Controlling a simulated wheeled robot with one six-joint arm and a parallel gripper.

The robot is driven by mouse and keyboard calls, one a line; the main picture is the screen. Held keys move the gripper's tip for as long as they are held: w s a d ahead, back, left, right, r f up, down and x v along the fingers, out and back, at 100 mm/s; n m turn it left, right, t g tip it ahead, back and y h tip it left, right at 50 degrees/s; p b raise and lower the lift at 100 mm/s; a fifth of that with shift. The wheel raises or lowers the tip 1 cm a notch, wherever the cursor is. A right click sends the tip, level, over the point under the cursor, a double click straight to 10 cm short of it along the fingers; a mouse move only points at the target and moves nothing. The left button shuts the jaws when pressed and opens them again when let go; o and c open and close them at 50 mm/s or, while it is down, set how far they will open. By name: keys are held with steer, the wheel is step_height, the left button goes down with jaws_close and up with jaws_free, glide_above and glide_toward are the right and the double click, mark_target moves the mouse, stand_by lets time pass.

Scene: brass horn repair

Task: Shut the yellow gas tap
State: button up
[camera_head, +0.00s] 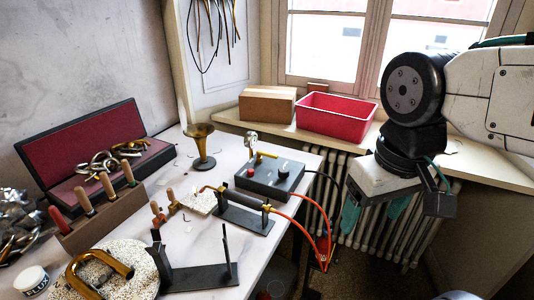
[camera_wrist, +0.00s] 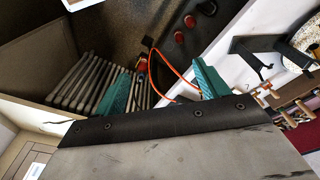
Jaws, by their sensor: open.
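A small yellow lever-like part (camera_head: 265,154) stands at the back of a dark control box (camera_head: 270,178) on the white bench in the head view. It may be the yellow gas tap, but it is too small to be sure or to tell its position. My gripper (camera_head: 375,215) hangs in front of the radiator, right of the bench, apart from the box. Its teal fingers are spread, with nothing between them. In the wrist view my gripper (camera_wrist: 160,84) shows the radiator and an orange hose beyond its fingers.
A torch on a black stand (camera_head: 245,218) and a brass horn bell (camera_head: 201,145) are on the bench. An orange hose (camera_head: 310,205) runs over the bench's right edge to a red object (camera_head: 322,256). A cardboard box (camera_head: 267,104) and red bin (camera_head: 337,116) sit on the sill.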

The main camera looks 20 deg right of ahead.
steer(key=shift+a+f, duration=0.15)
steer(key=shift+f, duration=0.05)
steer(key=c, duration=1)
steer(key=shift+w+a+f+n+g, duration=0.2)
steer(key=shift+w+f+g, duration=0.1)
steer(key=shift+w, duration=0.15)
steer(key=shift+w+a+f+n+g, duration=0.1)
steer(key=shift+w+a+f+g, duration=0.05)
steer(key=shift+w+g, duration=0.2)
jaws_close()
steer(key=w+a+f+m+t+h, duration=0.1)
steer(key=w+a+m, duration=0.1)
steer(key=w, duration=1)
steer(key=w+a+f+m+t+h, duration=0.1)
steer(key=w+a+m, duration=0.2)
steer(key=w, duration=0.8)
steer(key=w+a+f+m+t+h, duration=0.1)
steer(key=w+a+f+m, duration=0.1)
steer(key=w, duration=1)
steer(key=shift+w+a+m, duration=0.35)
steer(key=shift+a+m, duration=0.3)
steer(key=shift+m, duration=0.55)
